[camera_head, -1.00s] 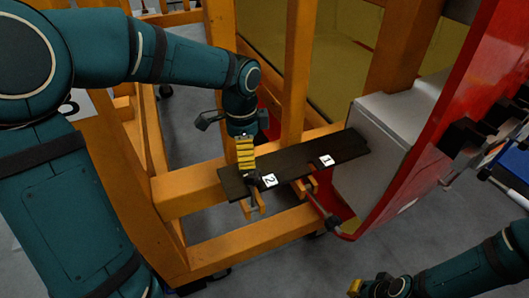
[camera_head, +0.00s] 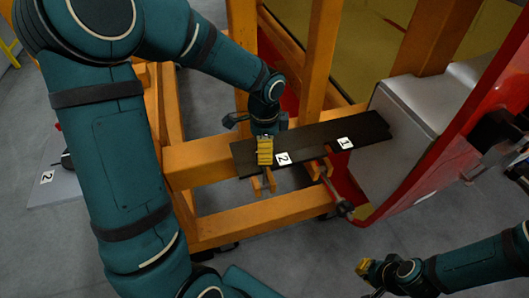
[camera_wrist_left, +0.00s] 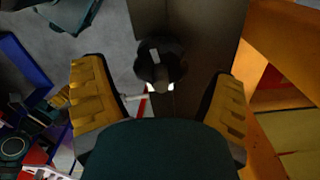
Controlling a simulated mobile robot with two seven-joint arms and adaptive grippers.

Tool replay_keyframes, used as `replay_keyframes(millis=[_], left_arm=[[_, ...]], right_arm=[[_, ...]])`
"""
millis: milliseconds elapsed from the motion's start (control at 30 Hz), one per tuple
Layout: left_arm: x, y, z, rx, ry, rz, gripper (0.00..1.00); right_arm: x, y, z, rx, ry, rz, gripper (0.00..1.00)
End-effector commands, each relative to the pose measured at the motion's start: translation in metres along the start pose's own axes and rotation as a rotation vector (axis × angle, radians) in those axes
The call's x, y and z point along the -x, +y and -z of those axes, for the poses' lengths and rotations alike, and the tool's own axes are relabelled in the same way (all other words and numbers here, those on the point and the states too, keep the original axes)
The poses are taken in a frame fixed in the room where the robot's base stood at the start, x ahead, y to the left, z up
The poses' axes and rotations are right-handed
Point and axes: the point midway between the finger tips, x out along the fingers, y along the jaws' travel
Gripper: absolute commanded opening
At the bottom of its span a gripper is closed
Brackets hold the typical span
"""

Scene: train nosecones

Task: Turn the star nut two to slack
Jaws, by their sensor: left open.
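A black star-shaped nut shows in the left wrist view (camera_wrist_left: 160,62), against a dark board. It lies ahead of and between the spread yellow fingers of my left gripper (camera_wrist_left: 160,95), with no visible contact. In the head view my left gripper (camera_head: 265,150) is over the dark board (camera_head: 320,136), just left of the white label 2 (camera_head: 283,158). The nut by label 2 cannot be made out there, as the gripper covers that area. My right gripper (camera_head: 366,268) is at the bottom, away from the board; its finger gap is unclear.
Label 1 (camera_head: 345,142) sits farther right on the board, with a clamp (camera_head: 338,198) below. The orange frame (camera_head: 205,160) surrounds the board. A grey block (camera_head: 420,110) and red panel (camera_head: 440,155) stand at right. Grey floor (camera_head: 300,265) lies open in front.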

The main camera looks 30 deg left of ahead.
Motion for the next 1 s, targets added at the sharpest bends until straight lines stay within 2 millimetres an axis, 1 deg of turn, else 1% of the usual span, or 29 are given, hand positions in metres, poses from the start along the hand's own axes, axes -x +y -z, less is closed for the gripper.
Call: replay_keyframes(millis=[33, 200, 567, 600, 667, 700, 733, 767, 1000], left_arm=[[-0.008, 0.0, 0.0, 0.001, -0.001, -0.002, 0.86], [-0.021, 0.0, 0.0, 0.001, 0.0, -0.001, 0.86], [-0.024, 0.0, 0.0, 0.001, 0.0, 0.0, 0.85], [-0.024, 0.0, 0.0, 0.001, 0.0, 0.0, 0.71], [-0.024, 0.0, 0.0, 0.001, 0.0, 0.0, 0.5], [-0.024, 0.0, 0.0, 0.001, 0.0, 0.0, 0.36], [-0.024, 0.0, 0.0, 0.001, 0.0, 0.0, 0.25], [-0.024, 0.0, 0.0, 0.001, 0.0, 0.0, 0.17], [-0.024, 0.0, 0.0, 0.01, 0.001, 0.001, 0.17]], right_arm=[[-0.002, 0.001, 0.0, 0.0, 0.0, 0.0, 0.0], [-0.004, 0.001, -0.001, 0.0, -0.001, -0.001, 0.0], [-0.004, 0.001, -0.001, 0.001, -0.001, 0.0, 0.0], [-0.004, 0.001, -0.001, 0.001, -0.001, 0.0, 0.0], [-0.004, 0.001, -0.001, 0.001, -0.001, 0.0, 0.0], [-0.004, 0.001, -0.001, 0.001, -0.001, 0.0, 0.0], [-0.004, 0.001, -0.001, 0.001, -0.001, 0.0, 0.0], [-0.004, 0.001, -0.001, 0.001, -0.001, 0.0, 0.0], [-0.005, 0.001, -0.001, 0.001, -0.001, 0.0, 0.0]])
